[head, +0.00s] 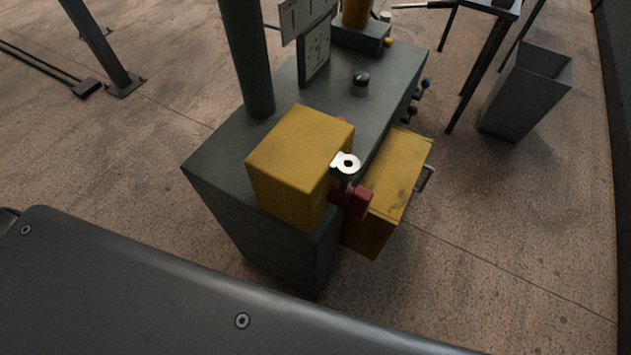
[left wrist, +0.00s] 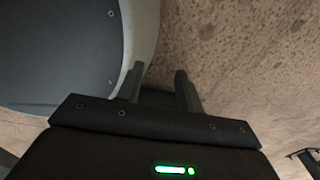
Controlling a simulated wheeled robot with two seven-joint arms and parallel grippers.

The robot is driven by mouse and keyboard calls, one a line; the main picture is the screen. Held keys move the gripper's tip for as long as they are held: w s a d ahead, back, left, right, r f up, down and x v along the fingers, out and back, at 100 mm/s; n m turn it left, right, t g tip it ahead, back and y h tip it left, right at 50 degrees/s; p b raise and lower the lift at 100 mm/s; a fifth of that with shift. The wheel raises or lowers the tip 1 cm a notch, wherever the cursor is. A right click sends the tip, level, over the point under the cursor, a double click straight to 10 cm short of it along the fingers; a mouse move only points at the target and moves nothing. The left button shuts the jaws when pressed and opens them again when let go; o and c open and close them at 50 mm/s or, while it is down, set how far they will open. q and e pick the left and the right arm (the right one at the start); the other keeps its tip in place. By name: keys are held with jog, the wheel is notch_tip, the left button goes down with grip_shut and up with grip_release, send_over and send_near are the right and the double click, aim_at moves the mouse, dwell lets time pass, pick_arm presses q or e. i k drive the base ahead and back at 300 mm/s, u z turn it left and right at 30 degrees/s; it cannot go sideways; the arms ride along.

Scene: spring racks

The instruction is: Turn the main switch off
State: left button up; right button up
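In the head view, a yellow box (head: 298,160) sits on the near end of a dark grey-green machine cabinet (head: 225,185). A red handle (head: 354,199) sticks out from the right side of this box; it appears to be the main switch. A white ring-shaped piece (head: 346,163) shows just above the handle. My left gripper (left wrist: 160,82) shows only in the left wrist view, with its two fingers apart and nothing between them. It points over the floor, and no switch shows in that view. My right gripper is in neither view.
A yellow panel box (head: 398,182) with a handle hangs on the cabinet's right side. A green post (head: 246,60) and a black knob (head: 360,80) stand on the cabinet top. A grey bin (head: 525,90) stands at right. Bare floor (head: 490,250) lies between.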

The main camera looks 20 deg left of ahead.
aim_at(358, 199)
jog(key=u, duration=0.05)
jog(key=k, duration=0.5)
jog(key=z, duration=1.7)
jog(key=i, duration=3.2)
jog(key=u, duration=3.6)
